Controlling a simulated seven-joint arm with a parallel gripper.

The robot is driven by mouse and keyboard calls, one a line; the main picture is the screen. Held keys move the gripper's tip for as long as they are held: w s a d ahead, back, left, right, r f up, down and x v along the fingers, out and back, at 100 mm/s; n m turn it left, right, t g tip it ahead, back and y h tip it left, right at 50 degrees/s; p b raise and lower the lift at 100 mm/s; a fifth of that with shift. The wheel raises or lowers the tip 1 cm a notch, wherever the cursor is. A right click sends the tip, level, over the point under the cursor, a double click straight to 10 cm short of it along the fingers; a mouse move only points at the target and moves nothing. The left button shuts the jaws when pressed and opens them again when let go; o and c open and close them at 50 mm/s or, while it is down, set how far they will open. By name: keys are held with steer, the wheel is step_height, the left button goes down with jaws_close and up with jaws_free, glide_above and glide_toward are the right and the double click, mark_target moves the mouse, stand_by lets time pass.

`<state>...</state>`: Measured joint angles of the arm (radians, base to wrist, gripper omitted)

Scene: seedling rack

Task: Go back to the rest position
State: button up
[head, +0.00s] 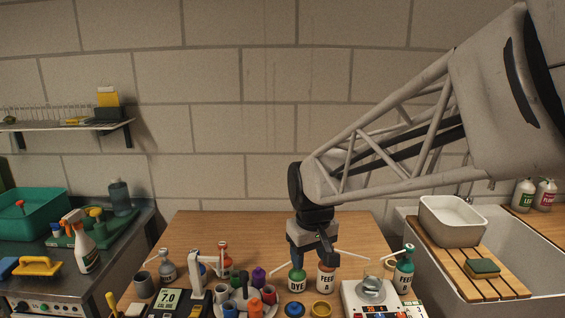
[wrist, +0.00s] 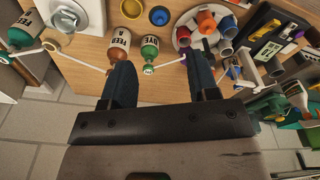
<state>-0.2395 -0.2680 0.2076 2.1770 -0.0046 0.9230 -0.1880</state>
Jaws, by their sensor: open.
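My gripper (head: 312,262) hangs pointing down above the wooden bench (head: 190,228), near its middle. In the wrist view its two blue fingers stand wide apart and the gap (wrist: 161,72) between them holds nothing. The green DYE bottle (head: 297,279) and the orange-brown FEED A bottle (head: 326,278) stand close by below it. They also show beyond the fingertips in the wrist view, the DYE bottle (wrist: 149,50) and the FEED A bottle (wrist: 122,52). I cannot tell the exact height of the fingertips over the bottles.
A green FEED B bottle (head: 404,270) and a scale (head: 357,300) with a glass vessel (head: 371,287) are at the right. A pH meter (head: 170,303) and a tray of cups (head: 226,294) are at the left. A sink (head: 520,240) borders the bench. The bench's back is clear.

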steer(key=s+d+m, duration=0.2)
steer(key=s+d, duration=0.4)
steer(key=s, duration=0.4)
steer(key=s+d+m+t, duration=0.1)
steer(key=s+d+m, duration=0.2)
steer(key=s+d, duration=0.3)
steer(key=s, duration=0.4)
steer(key=shift+s+d+r, duration=0.3)
steer(key=shift+r, duration=0.05)
